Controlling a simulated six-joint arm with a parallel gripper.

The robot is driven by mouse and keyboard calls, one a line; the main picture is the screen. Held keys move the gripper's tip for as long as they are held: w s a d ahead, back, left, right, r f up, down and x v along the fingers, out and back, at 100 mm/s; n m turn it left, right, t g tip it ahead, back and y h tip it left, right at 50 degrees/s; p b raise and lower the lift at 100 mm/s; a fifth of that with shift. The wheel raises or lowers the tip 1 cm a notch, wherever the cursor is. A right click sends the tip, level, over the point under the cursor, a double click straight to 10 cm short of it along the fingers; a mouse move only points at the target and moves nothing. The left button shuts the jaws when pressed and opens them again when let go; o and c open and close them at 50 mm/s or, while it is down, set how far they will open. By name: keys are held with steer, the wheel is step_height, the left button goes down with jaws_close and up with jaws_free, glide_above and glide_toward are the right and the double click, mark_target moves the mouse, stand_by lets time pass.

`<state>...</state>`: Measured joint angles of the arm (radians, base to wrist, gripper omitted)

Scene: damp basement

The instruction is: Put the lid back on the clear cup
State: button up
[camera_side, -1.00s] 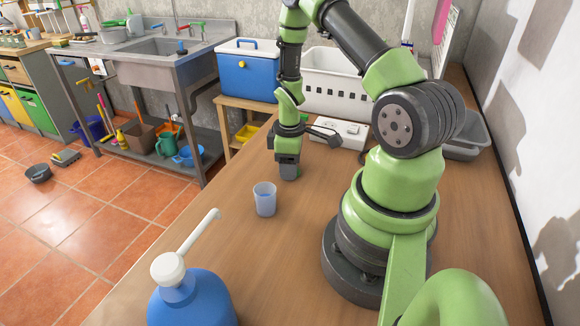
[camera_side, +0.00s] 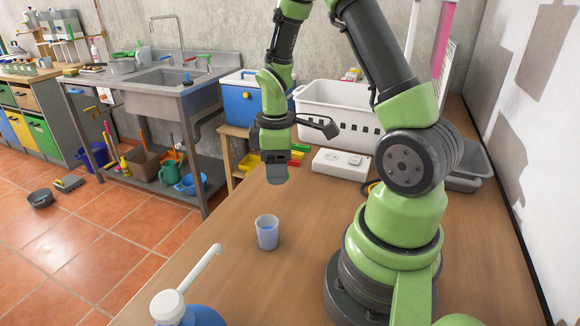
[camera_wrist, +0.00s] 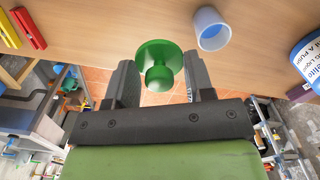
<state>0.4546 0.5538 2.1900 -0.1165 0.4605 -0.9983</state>
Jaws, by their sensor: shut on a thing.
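The clear cup (camera_side: 267,232) is upright and bluish on the wooden table, with its open top showing no lid. It also shows in the wrist view (camera_wrist: 211,29). My gripper (camera_side: 277,176) is in the air above the table, behind the cup and apart from it. In the wrist view my gripper (camera_wrist: 160,80) is shut on the green lid (camera_wrist: 158,52), which has a round knob between the fingers. The lid cannot be made out in the side view.
A blue bottle with a white pump spout (camera_side: 200,268) stands at the front left. A white basket (camera_side: 338,108) and a white power strip (camera_side: 341,162) are behind. Red and yellow items (camera_wrist: 28,28) lie on the table. The table around the cup is clear.

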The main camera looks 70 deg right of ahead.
steer(key=s+a+r+n, duration=0.1)
steer(key=a+n, duration=0.2)
steer(key=a, duration=0.5)
steer(key=shift+d+f, duration=0.15)
steer(key=shift+f, duration=1.35)
steer(key=shift+d+f, duration=0.15)
steer(key=shift+f, duration=1.3)
steer(key=shift+f, duration=0.2)
steer(key=o, duration=1.4)
steer(key=shift+r, duration=3.55)
